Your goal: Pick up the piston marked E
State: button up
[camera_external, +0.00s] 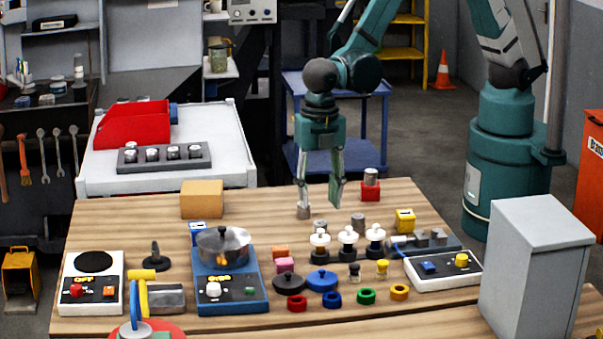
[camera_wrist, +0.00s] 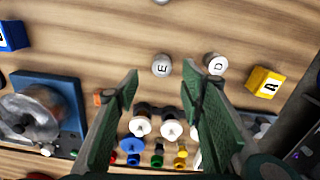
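The piston marked E (camera_wrist: 162,65) is a small grey metal cylinder standing on the wooden table, its letter readable on top in the wrist view. In the external view it is likely the cylinder (camera_external: 320,226) behind the white-topped pieces. My gripper (camera_external: 321,200) is open and empty, pointing down above the table. In the wrist view E shows between the two fingertips. A similar piston marked D (camera_wrist: 215,65) stands to its right. Another grey cylinder (camera_external: 303,212) shows below the left finger in the external view; its marking is not readable.
White-topped black pieces (camera_external: 347,241) stand in front of the pistons. A yellow lettered block (camera_external: 405,220) is to the right. A pot (camera_external: 223,246) on a blue stove is to the left. A red block (camera_external: 370,190) bears another grey cylinder. A cardboard box (camera_external: 202,199) stands back left.

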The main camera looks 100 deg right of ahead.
aim_at(321, 223)
jog(key=shift+f, duration=0.15)
jog(key=shift+f, duration=1.15)
jog(key=shift+s+f+p, duration=0.2)
jog(key=shift+f+p, duration=0.15)
jog(key=shift+f, duration=2.25)
jog(key=c, duration=1)
